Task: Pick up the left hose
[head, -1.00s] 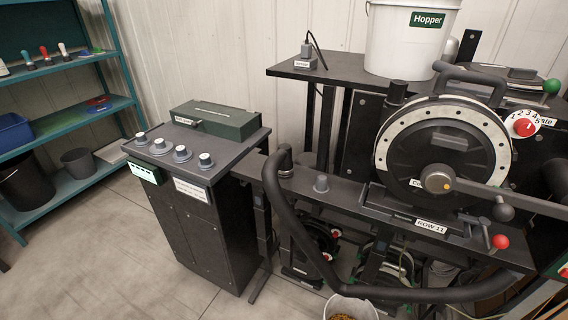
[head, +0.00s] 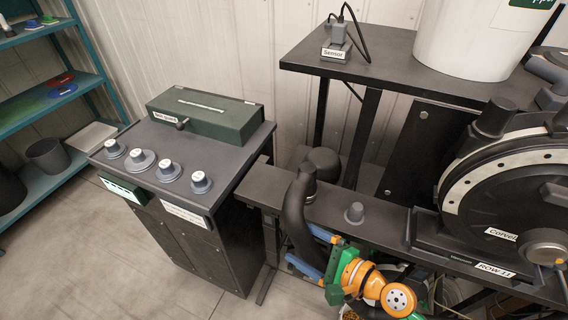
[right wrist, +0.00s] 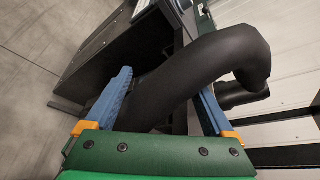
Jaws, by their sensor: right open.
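The left hose (head: 296,214) is a thick black bent tube rising from the front of the bench and curving over at its top end. My right gripper (head: 299,243), green with blue fingers, is open around the hose's lower part. In the right wrist view the hose (right wrist: 175,82) passes between the two spread blue fingers (right wrist: 163,98), with a gap beside the left finger; it lies close to the right finger, and I cannot tell whether they touch. The hose's lower end is hidden behind my gripper in the head view. My left gripper is not in view.
A black bench bar (head: 385,222) with a small grey knob (head: 354,212) runs right to the round seed meter (head: 515,195). A dark cabinet with several dials (head: 200,182) and a green box (head: 205,112) stands at the left. The floor (head: 120,270) in front is clear.

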